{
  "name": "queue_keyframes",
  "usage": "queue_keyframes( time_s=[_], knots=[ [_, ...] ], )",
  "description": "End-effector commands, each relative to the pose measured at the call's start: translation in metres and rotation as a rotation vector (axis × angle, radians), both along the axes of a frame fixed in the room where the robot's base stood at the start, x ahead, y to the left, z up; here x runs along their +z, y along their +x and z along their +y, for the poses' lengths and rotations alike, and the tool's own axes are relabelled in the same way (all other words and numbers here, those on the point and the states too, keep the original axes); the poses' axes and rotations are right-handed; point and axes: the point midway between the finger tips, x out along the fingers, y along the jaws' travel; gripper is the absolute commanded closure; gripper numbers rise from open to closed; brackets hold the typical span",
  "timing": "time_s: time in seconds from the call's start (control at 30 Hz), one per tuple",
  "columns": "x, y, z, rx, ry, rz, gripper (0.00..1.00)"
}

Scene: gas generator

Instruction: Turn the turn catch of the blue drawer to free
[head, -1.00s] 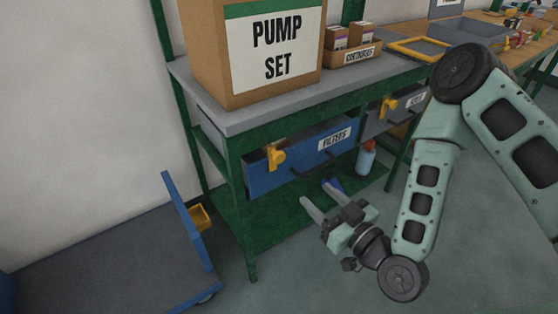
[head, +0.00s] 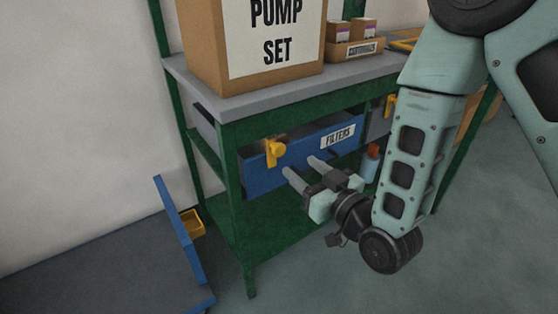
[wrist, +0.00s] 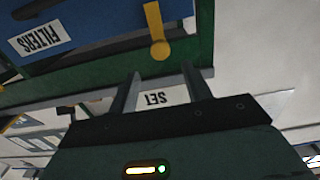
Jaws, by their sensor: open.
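The blue drawer (head: 300,158) with a FILTERS label is under the bench top in the head view. Its yellow turn catch (head: 275,151) sits at the drawer's upper left. In the wrist view, which looks upside down, the catch (wrist: 156,32) shows as a yellow bar with a round end, and the blue drawer (wrist: 85,22) is at the upper left. My gripper (head: 302,168) is open and empty, in front of the drawer, to the right of and a little below the catch. Its two fingers (wrist: 160,90) appear apart in the wrist view, not touching the catch.
The green bench (head: 240,235) has a grey top (head: 235,103) carrying a PUMP SET box (head: 205,45). A second yellow catch (head: 390,106) is on a grey drawer to the right. A blue-ended trolley (head: 180,230) stands at left. A bottle (head: 370,163) is near my arm.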

Motion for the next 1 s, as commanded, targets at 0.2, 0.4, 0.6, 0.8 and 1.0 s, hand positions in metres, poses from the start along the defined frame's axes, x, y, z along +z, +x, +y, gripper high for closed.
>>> queue_keyframes(
  time_s=[0.2,0.4,0.6,0.8,1.0],
  knots=[
    [0.004,0.019,0.013,0.000,0.003,-0.001,0.51],
    [0.004,0.051,0.035,0.001,0.001,0.000,0.51],
    [0.002,0.071,0.049,0.001,0.000,0.000,0.51],
    [0.001,0.078,0.054,0.001,0.000,0.000,0.51],
    [0.001,0.078,0.054,0.001,-0.001,0.001,0.51]
  ],
)
